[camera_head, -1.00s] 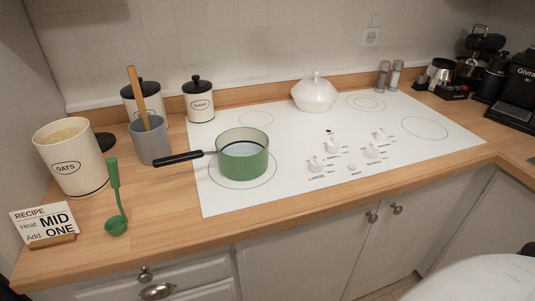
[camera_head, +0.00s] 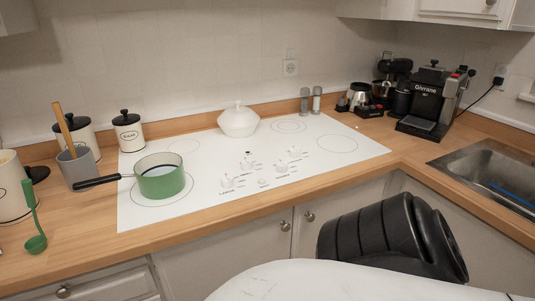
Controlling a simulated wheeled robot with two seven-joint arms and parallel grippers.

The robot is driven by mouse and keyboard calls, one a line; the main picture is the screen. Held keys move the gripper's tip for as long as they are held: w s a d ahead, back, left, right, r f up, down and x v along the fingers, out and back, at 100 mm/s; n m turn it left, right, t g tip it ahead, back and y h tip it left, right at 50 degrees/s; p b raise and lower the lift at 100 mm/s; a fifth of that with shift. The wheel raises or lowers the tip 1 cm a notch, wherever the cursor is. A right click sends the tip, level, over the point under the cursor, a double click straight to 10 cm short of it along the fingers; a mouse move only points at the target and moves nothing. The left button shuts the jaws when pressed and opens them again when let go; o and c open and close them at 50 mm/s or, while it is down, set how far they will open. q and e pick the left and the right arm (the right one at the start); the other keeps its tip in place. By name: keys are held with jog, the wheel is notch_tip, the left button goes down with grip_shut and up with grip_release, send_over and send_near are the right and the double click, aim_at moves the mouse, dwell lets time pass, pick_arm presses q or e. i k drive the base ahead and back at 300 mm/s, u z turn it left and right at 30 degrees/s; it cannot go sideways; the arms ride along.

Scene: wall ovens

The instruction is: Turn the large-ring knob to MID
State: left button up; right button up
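The white cooktop (camera_head: 205,212) is set in the wooden counter. Several small white knobs stand on its front middle. The front-left knob (camera_head: 227,181) has a small label below it that seems to read LARGE; a red mark shows at its top, but its exact setting is too small to read. A green pot (camera_head: 162,177) with a black handle pointing left sits on the large front-left ring. Neither gripper is in view.
A white lidded dish (camera_head: 238,121) stands at the cooktop's back. Grey and white shakers (camera_head: 310,100), a coffee machine (camera_head: 425,105) and a sink (camera_head: 490,175) are to the right. A grey utensil holder (camera_head: 78,168) and green ladle (camera_head: 35,220) are left. The front-right cooktop is clear.

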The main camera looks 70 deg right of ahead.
aim_at(227, 181)
jog(key=u, duration=0.1)
jog(key=k, duration=0.3)
jog(key=z, duration=1.15)
